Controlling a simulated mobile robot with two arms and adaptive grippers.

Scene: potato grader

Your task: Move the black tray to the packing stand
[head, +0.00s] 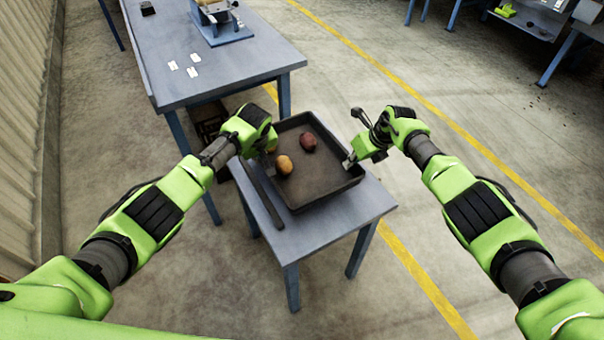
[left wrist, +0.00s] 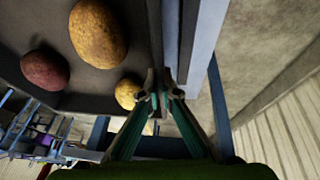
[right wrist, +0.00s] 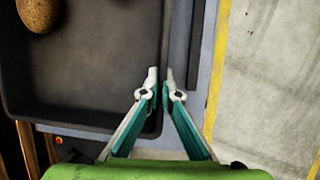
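The black tray (head: 318,188) lies on a small blue-grey table (head: 340,222). Inside are a yellow potato (head: 284,164) and a dark red potato (head: 308,142); the left wrist view shows another yellow potato (left wrist: 128,94) close to my fingers. My left gripper (head: 268,155) is at the tray's left wall, its fingers closed on either side of it (left wrist: 163,88). My right gripper (head: 348,162) is at the right wall, its narrow fingers pinching that wall (right wrist: 161,78). The arm hides part of the left rim in the head view.
A dark bar (head: 262,195) lies along the small table's left side. A larger blue-grey table (head: 215,75) stands behind, with white cards (head: 192,72) and a device (head: 222,25) on it. Open floor with a yellow line (head: 430,285) lies to the right.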

